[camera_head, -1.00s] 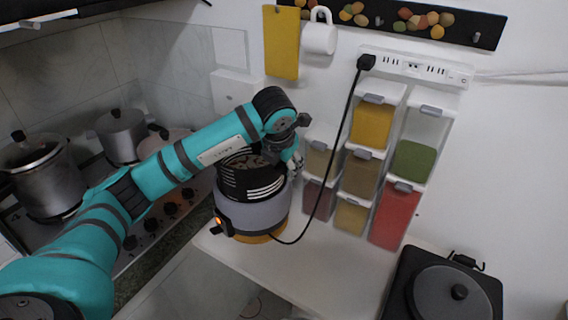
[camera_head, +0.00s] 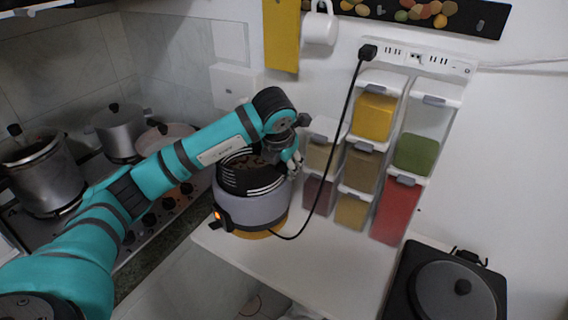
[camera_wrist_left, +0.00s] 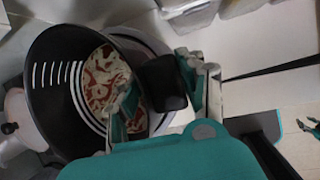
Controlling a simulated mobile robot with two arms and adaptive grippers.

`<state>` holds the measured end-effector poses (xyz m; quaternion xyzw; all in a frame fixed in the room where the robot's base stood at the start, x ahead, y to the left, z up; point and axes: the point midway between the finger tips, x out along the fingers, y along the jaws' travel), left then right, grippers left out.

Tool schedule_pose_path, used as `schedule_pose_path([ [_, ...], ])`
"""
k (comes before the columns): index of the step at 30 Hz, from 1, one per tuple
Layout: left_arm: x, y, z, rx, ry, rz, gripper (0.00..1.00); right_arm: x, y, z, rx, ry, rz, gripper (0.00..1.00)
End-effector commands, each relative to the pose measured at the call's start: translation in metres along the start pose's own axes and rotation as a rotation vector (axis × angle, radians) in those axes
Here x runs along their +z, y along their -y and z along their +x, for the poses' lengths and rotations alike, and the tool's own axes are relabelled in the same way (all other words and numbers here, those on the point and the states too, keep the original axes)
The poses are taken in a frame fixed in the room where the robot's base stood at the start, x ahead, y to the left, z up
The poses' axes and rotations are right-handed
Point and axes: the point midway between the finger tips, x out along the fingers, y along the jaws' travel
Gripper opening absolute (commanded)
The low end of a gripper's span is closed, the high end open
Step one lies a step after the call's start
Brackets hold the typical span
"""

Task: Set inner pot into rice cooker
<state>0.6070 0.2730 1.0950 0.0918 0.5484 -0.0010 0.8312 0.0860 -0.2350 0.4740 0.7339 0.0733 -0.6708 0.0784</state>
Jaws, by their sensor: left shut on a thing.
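The black inner pot (camera_head: 238,181) has white stripes on its inside wall and shows large in the left wrist view (camera_wrist_left: 50,110). Reddish and pale contents (camera_wrist_left: 104,82) lie inside it. The grey rice cooker (camera_head: 253,211) stands on the white counter, its orange light lit. The pot is at the cooker's mouth, tilted, its lower part hidden by the cooker; I cannot tell how deep it sits. My left gripper (camera_head: 292,164) is shut on the pot's right rim, its fingers (camera_wrist_left: 165,90) on either side of the wall. My right gripper is out of view.
Spice dispensers (camera_head: 361,168) stand to the right against the wall. A black cord (camera_head: 337,135) runs from the power strip (camera_head: 420,60) to the cooker. A stove with pots (camera_head: 40,172) is at left. A black lidded appliance (camera_head: 450,290) is at lower right. Counter in front is clear.

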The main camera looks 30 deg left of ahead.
Motion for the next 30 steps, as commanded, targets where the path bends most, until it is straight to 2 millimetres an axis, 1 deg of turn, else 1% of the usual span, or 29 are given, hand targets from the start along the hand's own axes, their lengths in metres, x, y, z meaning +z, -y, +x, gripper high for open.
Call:
schedule_pose_path([
  [30, -0.006, 0.002, 0.018, 0.003, 0.007, 0.000, 0.00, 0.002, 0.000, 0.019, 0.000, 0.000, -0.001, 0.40],
])
